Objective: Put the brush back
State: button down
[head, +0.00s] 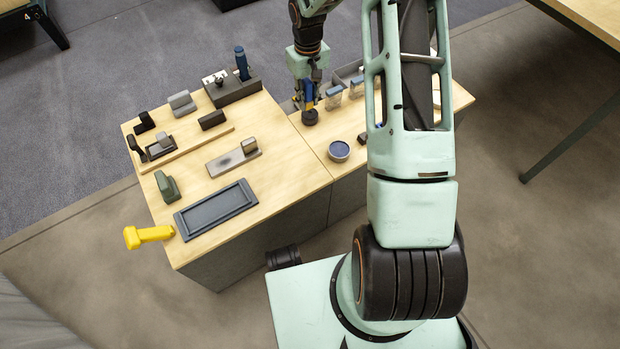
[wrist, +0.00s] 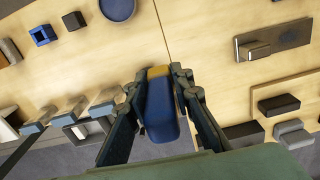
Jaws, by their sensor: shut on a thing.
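My gripper (head: 308,94) is over the back of the wooden table, shut on a blue brush (head: 309,101). Below the jaws a dark round end shows in the head view, close to the tabletop; I cannot tell if it touches. In the wrist view the gripper (wrist: 159,76) has a finger on each side of the brush's blue body (wrist: 162,106), which has a yellow end. A dark holder block (head: 234,88) stands at the back left with a blue-handled item upright in it.
A blue-filled bowl (head: 339,151) stands right of the gripper, near the front edge. Small boxes (head: 333,97) stand close to its right. Left are a grey tray (head: 216,208), a metal plate with a block (head: 233,158), and a yellow tool (head: 149,236) at the table edge.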

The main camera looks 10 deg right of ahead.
jog(key=shift+w+f+b, duration=0.55)
jog(key=shift+f, duration=0.3)
jog(key=shift+s+a+f, duration=0.1)
jog(key=s+f+b, duration=0.1)
jog(key=s+f, duration=0.2)
jog(key=s, duration=0.1)
jog(key=s+a+f+b, duration=0.1)
jog(key=s+f, duration=0.1)
jog(key=s, duration=0.2)
jog(key=s+a+f+b, duration=0.1)
jog(key=s+f, duration=0.2)
jog(key=s, duration=0.1)
jog(key=shift+s+f, duration=0.25)
jog(key=shift+f, duration=0.05)
jog(key=f+b, duration=0.1)
jog(key=s+f, duration=0.1)
jog(key=f, duration=0.1)
jog(key=shift+f+b, duration=0.25)
jog(key=shift+b, duration=0.1)
jog(key=shift+f, duration=0.3)
